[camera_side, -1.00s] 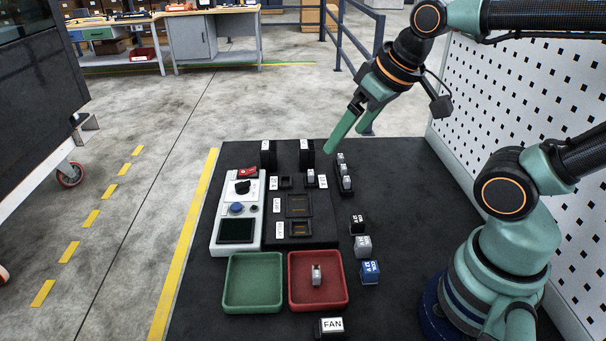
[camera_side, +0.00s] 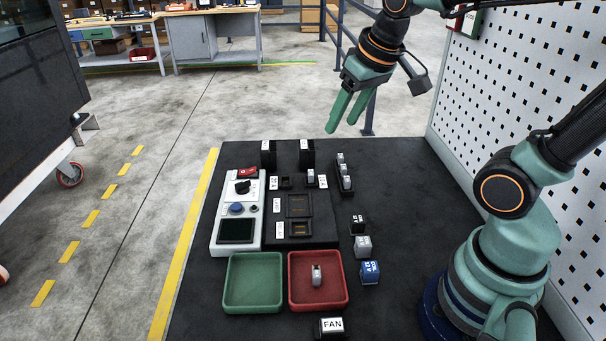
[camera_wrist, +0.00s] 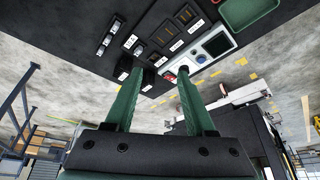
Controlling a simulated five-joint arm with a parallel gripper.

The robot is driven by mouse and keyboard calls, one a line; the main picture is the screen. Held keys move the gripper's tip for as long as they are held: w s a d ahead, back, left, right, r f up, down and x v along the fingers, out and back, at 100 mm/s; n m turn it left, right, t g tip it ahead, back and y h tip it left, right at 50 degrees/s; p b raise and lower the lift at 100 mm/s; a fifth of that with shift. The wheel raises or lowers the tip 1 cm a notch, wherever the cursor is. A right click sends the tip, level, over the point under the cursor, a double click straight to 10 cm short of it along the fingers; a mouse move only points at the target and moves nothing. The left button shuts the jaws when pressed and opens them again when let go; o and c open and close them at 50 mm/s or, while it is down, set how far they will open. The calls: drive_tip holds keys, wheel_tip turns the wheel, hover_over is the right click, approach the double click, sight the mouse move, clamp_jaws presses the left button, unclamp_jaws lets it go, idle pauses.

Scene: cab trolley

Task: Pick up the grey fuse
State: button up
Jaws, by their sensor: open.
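Small grey fuses stand in a narrow black rack (camera_side: 347,191) at the back right of the black table; the front one (camera_side: 347,180) is clearest. Another grey fuse (camera_side: 311,175) sits in the dark panel, and one more (camera_side: 316,275) lies in the red tray (camera_side: 293,301). I cannot tell which one is meant. My gripper (camera_side: 342,126) is open and empty, in the air above the table's back edge, apart from the rack. In the wrist view its fingers (camera_wrist: 163,76) are spread, with the rack's fuses (camera_wrist: 107,39) beyond them at upper left.
A green tray (camera_side: 253,307) stands beside the red one. Black, grey (camera_side: 363,246) and blue (camera_side: 370,271) blocks line the panel's right side. Two tall black blocks (camera_side: 307,157) stand behind the panel. A white perforated board (camera_side: 510,90) rises at the right.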

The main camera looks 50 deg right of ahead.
drive_tip(key=w+d+f+m+g, duration=0.2)
drive_tip(key=w+d+f+m, duration=0.1)
drive_tip(key=w+d, duration=0.35)
drive_tip(key=m+g, duration=0.3)
drive_tip(key=m, duration=0.1)
hover_over(344, 166)
wheel_tip(344, 166, down, 8)
drive_tip(key=f, duration=0.1)
wheel_tip(344, 166, down, 11)
drive_tip(key=shift+a+f, duration=0.1)
drive_tip(key=shift+f, duration=0.1)
clamp_jaws()
